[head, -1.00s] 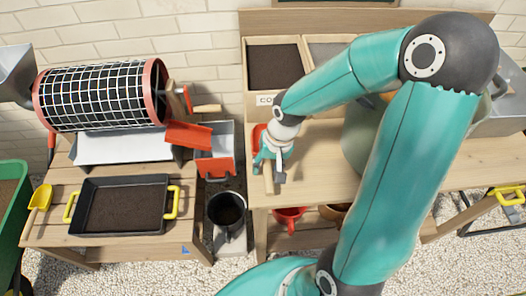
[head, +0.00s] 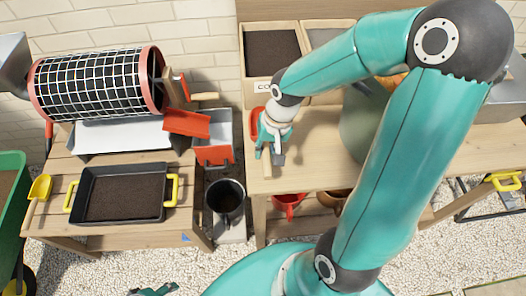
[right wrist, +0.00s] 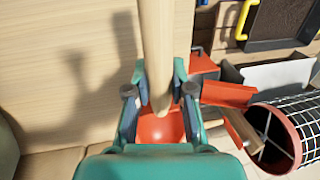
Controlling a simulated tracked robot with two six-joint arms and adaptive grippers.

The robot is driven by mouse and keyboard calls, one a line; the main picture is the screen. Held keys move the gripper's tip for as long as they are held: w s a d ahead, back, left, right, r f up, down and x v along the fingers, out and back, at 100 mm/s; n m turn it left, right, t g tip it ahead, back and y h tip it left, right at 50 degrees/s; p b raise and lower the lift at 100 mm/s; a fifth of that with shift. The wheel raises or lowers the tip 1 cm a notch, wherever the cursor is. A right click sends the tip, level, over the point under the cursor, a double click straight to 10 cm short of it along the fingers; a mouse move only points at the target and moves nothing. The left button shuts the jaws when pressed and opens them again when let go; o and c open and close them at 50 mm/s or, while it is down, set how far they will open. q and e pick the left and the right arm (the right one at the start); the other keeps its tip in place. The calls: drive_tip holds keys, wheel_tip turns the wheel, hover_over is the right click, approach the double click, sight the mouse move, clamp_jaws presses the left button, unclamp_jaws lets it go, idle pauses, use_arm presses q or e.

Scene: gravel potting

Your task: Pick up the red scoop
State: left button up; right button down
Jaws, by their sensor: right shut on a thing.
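The red scoop (head: 256,122) is at the left end of the wooden bench, its red bowl partly hidden behind my right gripper (head: 271,147). Its pale wooden handle (head: 267,166) sticks out toward the bench's front edge. In the right wrist view the handle (right wrist: 156,45) runs between the two fingers of my gripper (right wrist: 158,95), which is shut on it, and the red bowl (right wrist: 160,128) shows beyond them. I cannot tell if the scoop touches the bench. A teal and dark part of my left gripper (head: 153,290) shows at the bottom edge; its jaws are unclear.
The wooden bench (head: 310,165) is clear right of the scoop, up to a grey-green pot (head: 362,130). Soil bins (head: 272,55) stand behind. To the left are a mesh drum (head: 95,82), a black soil tray (head: 120,192) with yellow handles and a dark bucket (head: 225,197).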

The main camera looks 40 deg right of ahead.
wheel_tip(320, 180, up, 18)
drive_tip(key=p, duration=0.1)
drive_tip(key=shift+r+p, duration=0.2)
drive_tip(key=shift+p, duration=0.1)
idle(0.4)
